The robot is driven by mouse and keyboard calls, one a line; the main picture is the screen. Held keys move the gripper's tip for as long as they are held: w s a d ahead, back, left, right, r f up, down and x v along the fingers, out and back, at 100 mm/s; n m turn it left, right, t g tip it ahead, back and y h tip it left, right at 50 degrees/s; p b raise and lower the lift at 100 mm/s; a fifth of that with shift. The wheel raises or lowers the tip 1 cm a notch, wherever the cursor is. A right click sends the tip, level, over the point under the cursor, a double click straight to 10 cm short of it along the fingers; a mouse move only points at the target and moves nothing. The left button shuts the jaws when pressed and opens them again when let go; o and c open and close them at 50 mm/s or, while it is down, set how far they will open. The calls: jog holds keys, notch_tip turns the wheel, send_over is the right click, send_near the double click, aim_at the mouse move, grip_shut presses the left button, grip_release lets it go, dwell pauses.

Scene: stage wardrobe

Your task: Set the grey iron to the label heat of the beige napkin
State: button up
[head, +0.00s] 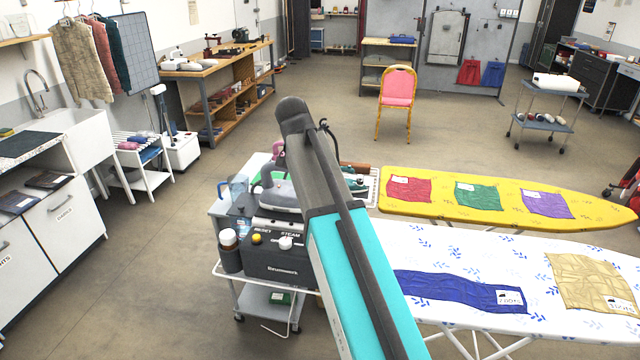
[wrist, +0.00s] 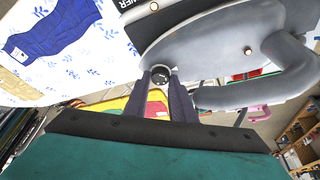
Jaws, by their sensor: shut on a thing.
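The dial's marks are too small to read. In the head view the grey iron (head: 279,196) stands on the trolley, partly hidden by my arm. The beige napkin (head: 588,282) lies on the white, blue-patterned ironing board (head: 450,258) at the right.
A dark steam unit (head: 275,270) with yellow and white knobs is at the trolley's front. A blue cloth (head: 450,288) lies on the white board. Behind it, a yellow board (head: 590,210) holds red, green and purple cloths.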

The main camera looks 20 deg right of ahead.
dwell(0.4)
jog(key=o, duration=1.1)
jog(key=shift+c, duration=0.2)
jog(key=shift+a, duration=0.1)
jog(key=b+v, duration=0.3)
jog(key=v, duration=1)
jog(key=shift+r, duration=0.45)
jog(key=shift+a, duration=0.1)
